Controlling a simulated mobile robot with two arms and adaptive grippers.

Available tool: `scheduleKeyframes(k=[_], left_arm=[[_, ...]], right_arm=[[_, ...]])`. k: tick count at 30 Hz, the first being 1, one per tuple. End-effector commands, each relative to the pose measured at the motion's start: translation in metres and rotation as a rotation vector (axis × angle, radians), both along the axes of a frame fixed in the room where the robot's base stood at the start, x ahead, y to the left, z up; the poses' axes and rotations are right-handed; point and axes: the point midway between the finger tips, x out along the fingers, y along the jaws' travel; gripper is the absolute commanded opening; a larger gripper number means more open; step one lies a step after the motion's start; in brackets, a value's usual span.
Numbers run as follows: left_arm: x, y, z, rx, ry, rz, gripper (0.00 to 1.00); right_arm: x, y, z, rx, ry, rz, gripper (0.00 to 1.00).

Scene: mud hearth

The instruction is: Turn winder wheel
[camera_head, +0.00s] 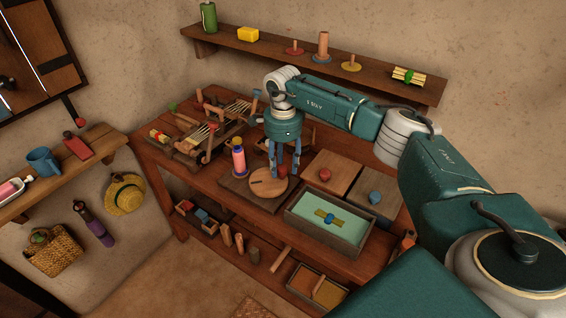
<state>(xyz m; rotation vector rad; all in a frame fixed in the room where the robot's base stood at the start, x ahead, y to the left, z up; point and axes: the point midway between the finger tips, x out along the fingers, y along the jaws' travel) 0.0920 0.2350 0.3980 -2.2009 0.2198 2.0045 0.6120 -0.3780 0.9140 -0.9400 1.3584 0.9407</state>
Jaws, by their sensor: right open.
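The winder wheel (264,187) is a round, flat wooden disc on a dark wooden base (240,193) on the workbench. A red knob (283,171) shows at the wheel's right side. My right gripper (284,174) points down over this side with its blue fingers open, one on each side of the knob. I cannot tell whether the fingers touch it. My left gripper is not in view.
A tray with a green inside (297,203) and two lidded boxes with a red knob (325,174) and a blue knob (375,197) stand right of the wheel. A wooden rack with tools (210,133) is at the back left. A wall shelf (300,60) runs above.

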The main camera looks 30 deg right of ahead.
Motion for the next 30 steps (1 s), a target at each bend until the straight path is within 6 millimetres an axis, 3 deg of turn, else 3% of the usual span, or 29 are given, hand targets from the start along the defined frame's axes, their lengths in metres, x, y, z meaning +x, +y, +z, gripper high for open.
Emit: scheduleKeyframes(k=[10, 17, 30], left_arm=[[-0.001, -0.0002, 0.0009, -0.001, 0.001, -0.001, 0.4], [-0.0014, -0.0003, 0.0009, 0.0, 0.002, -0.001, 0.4], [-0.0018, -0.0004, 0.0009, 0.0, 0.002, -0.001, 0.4]], right_arm=[[-0.0001, 0.0001, -0.0058, 0.0, 0.0, 0.0, 0.43], [0.0, 0.0, -0.0055, 0.0, 0.0, 0.0, 0.0], [-0.0001, -0.0006, -0.005, -0.001, -0.001, -0.007, 0.0]])
